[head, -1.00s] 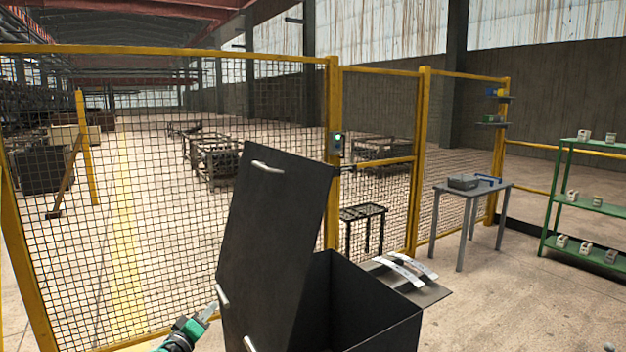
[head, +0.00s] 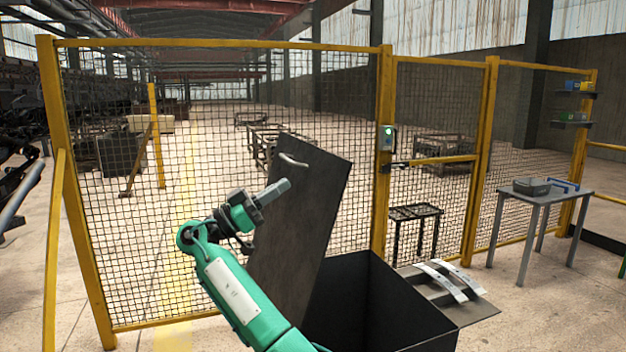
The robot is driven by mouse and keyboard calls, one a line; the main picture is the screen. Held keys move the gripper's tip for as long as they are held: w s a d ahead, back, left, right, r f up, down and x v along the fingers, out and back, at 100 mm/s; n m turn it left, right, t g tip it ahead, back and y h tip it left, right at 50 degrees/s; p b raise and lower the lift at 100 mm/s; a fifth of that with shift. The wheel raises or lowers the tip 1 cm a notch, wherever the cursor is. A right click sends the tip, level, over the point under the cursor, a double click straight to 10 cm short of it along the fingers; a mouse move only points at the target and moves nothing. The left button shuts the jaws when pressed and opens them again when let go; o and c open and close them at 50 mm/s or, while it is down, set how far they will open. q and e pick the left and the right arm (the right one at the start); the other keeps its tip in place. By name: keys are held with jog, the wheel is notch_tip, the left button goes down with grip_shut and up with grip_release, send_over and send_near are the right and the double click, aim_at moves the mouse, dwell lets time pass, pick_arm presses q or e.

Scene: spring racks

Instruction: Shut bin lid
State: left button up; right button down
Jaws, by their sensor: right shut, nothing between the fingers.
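The dark bin (head: 425,318) stands at the bottom centre, with its top open and its dark inside showing. Its black lid (head: 310,215) stands up steeply on the bin's left side. A pale bar handle (head: 293,160) sits near the lid's top edge. My right gripper (head: 284,186) is shut and empty, at the left side of the lid and a little below the handle. Its tip overlaps the lid in the picture; I cannot tell whether they touch. My green right arm hides the lid's lower left part. My left gripper is not in view.
A yellow-framed mesh fence (head: 384,215) runs behind the bin. A side shelf with pale curved strips (head: 440,282) adjoins the bin's right. A small black stand (head: 415,212) and a grey table (head: 540,195) stand farther right.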

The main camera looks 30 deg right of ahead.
aim_at(344, 160)
jog(key=p+x, duration=0.1)
jog(key=x, duration=0.3)
jog(key=f+p+x, duration=0.1)
jog(key=p+x, duration=0.1)
jog(key=x, duration=0.2)
jog(key=d+f+p+x, duration=0.1)
jog(key=p+x, duration=0.1)
jog(key=x, duration=0.1)
jog(key=shift+s+d, duration=0.15)
jog(key=shift+d, duration=0.35)
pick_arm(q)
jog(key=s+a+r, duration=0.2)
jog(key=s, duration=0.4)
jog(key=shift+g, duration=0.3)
